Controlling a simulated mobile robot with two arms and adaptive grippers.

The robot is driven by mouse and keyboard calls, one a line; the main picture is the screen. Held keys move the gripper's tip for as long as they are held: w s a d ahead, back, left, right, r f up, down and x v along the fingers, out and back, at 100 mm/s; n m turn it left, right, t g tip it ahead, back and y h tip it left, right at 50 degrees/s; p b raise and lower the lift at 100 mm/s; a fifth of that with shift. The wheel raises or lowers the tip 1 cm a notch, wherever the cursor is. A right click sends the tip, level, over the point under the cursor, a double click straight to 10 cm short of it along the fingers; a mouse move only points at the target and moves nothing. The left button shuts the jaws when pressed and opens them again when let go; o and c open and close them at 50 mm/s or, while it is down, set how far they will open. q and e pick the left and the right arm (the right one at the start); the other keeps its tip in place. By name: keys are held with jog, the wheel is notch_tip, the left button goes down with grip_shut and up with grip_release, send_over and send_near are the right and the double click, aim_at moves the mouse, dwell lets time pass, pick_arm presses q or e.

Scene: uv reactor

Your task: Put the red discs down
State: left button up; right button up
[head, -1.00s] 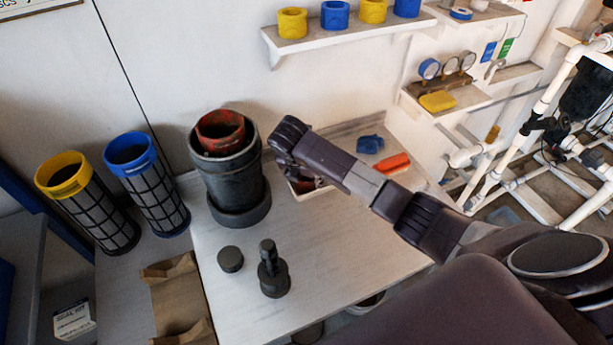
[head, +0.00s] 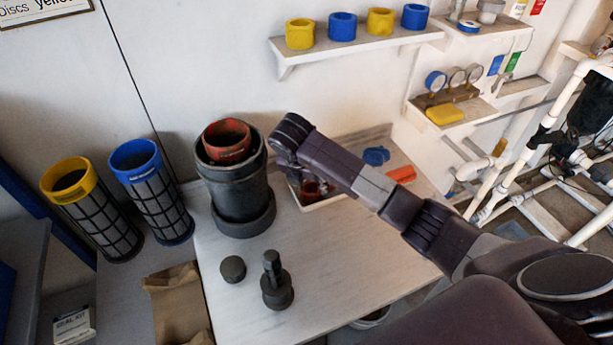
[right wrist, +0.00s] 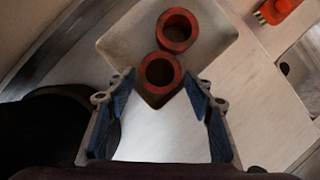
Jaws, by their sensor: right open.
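Two red ring-shaped discs show in the right wrist view, a nearer one (right wrist: 160,73) and a farther one (right wrist: 177,30), close together at the pale tray (right wrist: 112,42). In the head view a red disc (head: 311,190) shows in the tray (head: 318,206), partly hidden by my right gripper. My right gripper (right wrist: 158,77) is open, with blue-padded fingers on either side of the nearer disc and gaps between. In the head view my right gripper (head: 287,160) is above the tray's left part. My left gripper is out of view.
A black cylinder (head: 238,195) with a red-rimmed tube (head: 227,141) inside stands left of the tray. Blue-topped (head: 135,160) and yellow-topped (head: 70,181) mesh cylinders stand farther left. A black knobbed piece (head: 277,287) and dark puck (head: 232,269) stand in front. The table's front right is clear.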

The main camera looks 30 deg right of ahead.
jog(key=b+v, duration=0.1)
jog(key=v, duration=0.6)
jog(key=shift+s+r, duration=0.15)
jog(key=shift+r, duration=0.15)
jog(key=shift+a, duration=0.15)
